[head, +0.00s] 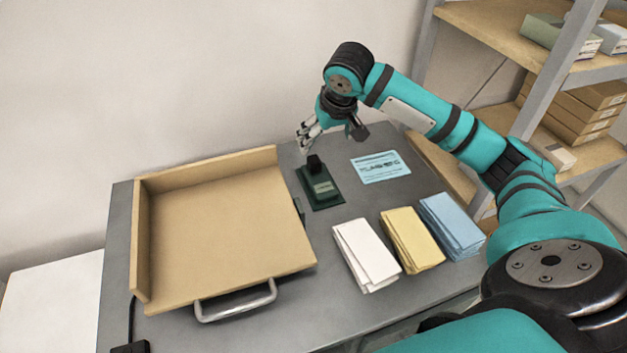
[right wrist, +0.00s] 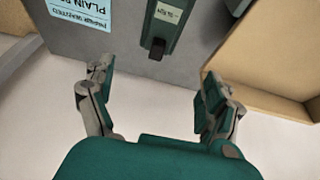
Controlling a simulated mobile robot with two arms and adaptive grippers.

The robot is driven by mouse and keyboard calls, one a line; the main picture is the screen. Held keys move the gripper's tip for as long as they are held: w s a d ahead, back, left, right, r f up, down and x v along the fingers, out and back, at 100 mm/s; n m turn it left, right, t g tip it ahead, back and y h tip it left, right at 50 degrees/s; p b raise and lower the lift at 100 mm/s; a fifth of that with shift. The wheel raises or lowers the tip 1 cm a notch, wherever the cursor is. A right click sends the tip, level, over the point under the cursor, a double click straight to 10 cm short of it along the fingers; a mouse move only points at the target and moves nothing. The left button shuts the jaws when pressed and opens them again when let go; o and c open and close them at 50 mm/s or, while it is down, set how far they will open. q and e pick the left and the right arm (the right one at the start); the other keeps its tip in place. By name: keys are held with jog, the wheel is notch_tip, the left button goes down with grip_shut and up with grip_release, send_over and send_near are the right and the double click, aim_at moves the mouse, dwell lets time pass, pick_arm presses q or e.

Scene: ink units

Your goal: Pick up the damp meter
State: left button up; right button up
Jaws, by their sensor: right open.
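The damp meter appears to be the dark green device with a label and a black upright end (head: 322,188), lying on the grey table behind the folded cloths. It also shows at the top of the right wrist view (right wrist: 168,22), black end toward the gripper. My right gripper (head: 308,135) is above the back edge of the table, just behind the device and apart from it. In the right wrist view its two fingers (right wrist: 157,78) are spread wide with nothing between them. My left gripper is in neither view.
A wooden open-front tray (head: 225,225) with a metal handle stands left of the device. A blue printed card (head: 380,168) lies to its right. White (head: 366,255), yellow (head: 412,240) and blue (head: 452,225) folded stacks lie in front. Shelves (head: 500,35) stand at right.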

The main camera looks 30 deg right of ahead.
aim_at(317, 166)
jog(key=x, duration=1.2)
jog(key=shift+w+r+p, duration=0.1)
jog(key=shift+w+p, duration=0.05)
jog(key=shift+p, duration=0.25)
jog(key=x, duration=0.5)
jog(key=shift+w+d+f+p, duration=0.1)
jog(key=shift+d+f+p, duration=0.05)
jog(key=shift+f+p, duration=0.2)
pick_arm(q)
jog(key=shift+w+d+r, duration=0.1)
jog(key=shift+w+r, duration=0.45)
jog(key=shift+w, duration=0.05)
pick_arm(e)
jog(key=shift+r, duration=0.1)
jog(key=c, duration=1.4)
